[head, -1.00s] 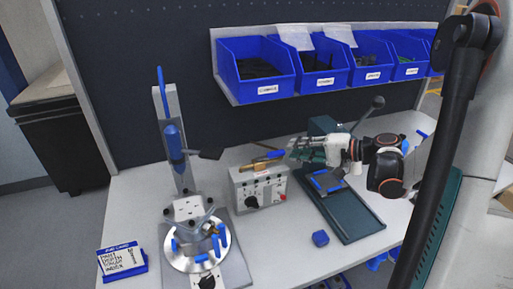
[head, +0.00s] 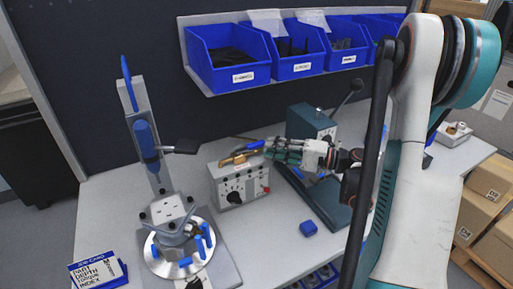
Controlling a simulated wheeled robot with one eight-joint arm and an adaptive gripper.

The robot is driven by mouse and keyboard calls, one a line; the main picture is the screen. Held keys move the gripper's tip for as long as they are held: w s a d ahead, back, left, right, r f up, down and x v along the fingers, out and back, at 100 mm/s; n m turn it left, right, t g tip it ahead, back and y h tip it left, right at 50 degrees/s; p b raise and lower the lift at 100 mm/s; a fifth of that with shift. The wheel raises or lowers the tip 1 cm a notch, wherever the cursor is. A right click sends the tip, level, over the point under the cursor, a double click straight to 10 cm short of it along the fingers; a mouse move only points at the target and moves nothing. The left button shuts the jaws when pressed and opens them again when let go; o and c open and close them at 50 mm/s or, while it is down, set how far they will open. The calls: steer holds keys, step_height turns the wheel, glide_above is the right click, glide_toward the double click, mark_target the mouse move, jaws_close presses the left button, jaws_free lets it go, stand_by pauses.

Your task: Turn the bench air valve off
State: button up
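The air valve has a brass body (head: 234,159) and a blue lever handle (head: 256,145). It sits on top of a light grey control box (head: 241,184) with a black knob and a red button on its front. The handle points right, roughly along the brass body. My gripper (head: 272,149) is just right of the valve, with its fingertips at the handle's right end. Whether the fingers touch the handle, and how far apart they are, is too small to tell. The fingers hide the handle's tip.
A dark green press (head: 310,124) stands close behind and right of my gripper. A fixture with a round metal plate (head: 160,262) stands left. Blue bins (head: 228,72) hang above.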

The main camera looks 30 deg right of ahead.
mark_target(261, 145)
steer(key=b+x, duration=0.1)
steer(key=x, duration=0.5)
jaws_close()
